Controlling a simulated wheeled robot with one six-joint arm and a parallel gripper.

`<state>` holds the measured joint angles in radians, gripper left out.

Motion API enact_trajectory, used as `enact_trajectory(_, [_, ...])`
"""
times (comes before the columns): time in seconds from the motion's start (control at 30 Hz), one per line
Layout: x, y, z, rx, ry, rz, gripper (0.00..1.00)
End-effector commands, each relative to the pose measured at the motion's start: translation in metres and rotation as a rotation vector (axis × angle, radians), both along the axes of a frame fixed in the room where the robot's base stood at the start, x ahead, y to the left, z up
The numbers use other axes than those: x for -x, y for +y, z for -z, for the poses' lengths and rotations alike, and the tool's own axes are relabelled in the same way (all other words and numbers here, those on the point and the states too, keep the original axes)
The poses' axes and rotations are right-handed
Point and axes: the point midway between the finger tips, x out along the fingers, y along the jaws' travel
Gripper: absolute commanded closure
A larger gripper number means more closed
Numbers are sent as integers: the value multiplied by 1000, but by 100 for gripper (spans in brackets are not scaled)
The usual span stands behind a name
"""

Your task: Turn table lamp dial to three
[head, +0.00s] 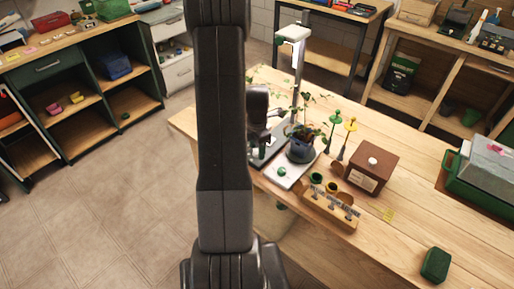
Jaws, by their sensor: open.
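A table lamp (298,85) with a pale head (293,34) and a thin upright post stands on the wooden table. A round green knob (282,172), which looks like its dial, sits on the white plate (300,179) at the front. Its setting is too small to read. A dark pot with a leafy plant (301,149) stands on the plate, just behind and right of the knob. My gripper (254,153) is open, pointing down left of the plant and a little up and left of the knob. My arm partly hides it, and no contact shows.
A brown box with a white knob (371,169) stands right of the plant. A wooden holder (331,207) with several grey pieces is in front. A green block (435,264) and a lidded green tray (478,177) are farther right. The front right tabletop is mostly clear.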

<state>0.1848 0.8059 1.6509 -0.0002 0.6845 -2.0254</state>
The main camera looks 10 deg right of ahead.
Motion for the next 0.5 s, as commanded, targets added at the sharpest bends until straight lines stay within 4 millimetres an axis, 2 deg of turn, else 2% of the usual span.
enact_trajectory(0.13, [1,0,7,-1,1,0,50])
enact_trajectory(0.4, [0,0,8,0,0,0,50])
enact_trajectory(0.5, [0,0,8,0,0,0,67])
